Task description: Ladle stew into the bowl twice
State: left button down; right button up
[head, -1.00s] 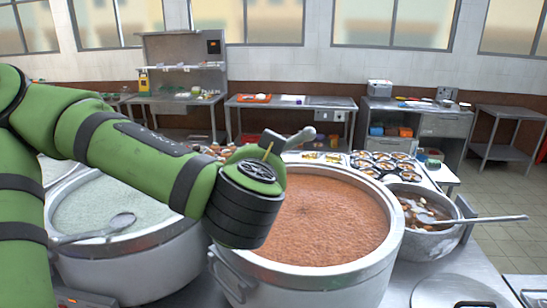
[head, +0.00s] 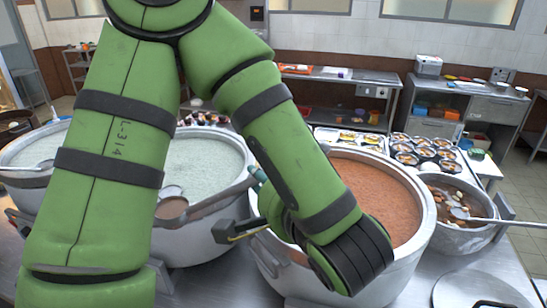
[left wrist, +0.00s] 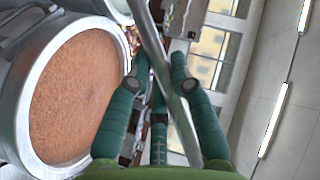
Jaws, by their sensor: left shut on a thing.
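My left gripper (left wrist: 158,72) is shut on a ladle handle (left wrist: 149,32), which runs slantwise between its teal fingers in the left wrist view. In the head view one teal finger (head: 257,178) shows past my green wrist, at the near left of the pot of orange-brown stew (head: 385,190). That pot fills the left of the wrist view (left wrist: 75,100). A ladle bowl with brown in it (head: 172,208) shows by the pale congee pot's rim; I cannot tell whether it is the held ladle's. My arm hides much around it. I cannot single out the serving bowl. My right gripper is out of view.
Pale congee fills the middle pot (head: 205,160) and another at far left (head: 35,150). A metal pan of chunky dark stew (head: 455,207) holds a ladle at right. Several small filled bowls (head: 425,152) stand behind it. A round metal piece (head: 470,291) lies at front right.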

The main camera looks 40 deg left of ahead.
pick_arm(q)
jog(key=s+n+g+y, duration=0.1)
jog(key=s+n+g, duration=0.4)
jog(key=s+g, duration=0.1)
notch_tip(320, 180, down, 32)
jog(key=shift+a+f, duration=0.2)
jog(key=shift+a, duration=0.1)
dwell(1.4)
jog(key=shift+y, duration=0.3)
jog(key=shift+s, duration=0.1)
jog(key=shift+f, duration=0.65)
jog(key=shift+s+d+f+m+t+h, duration=0.15)
jog(key=shift+m+t+h, duration=0.4)
jog(key=shift+m, duration=0.4)
jog(key=shift+s+d+m+t+h, duration=0.15)
jog(key=shift+m+t+h, duration=0.2)
jog(key=shift+m+h, duration=0.5)
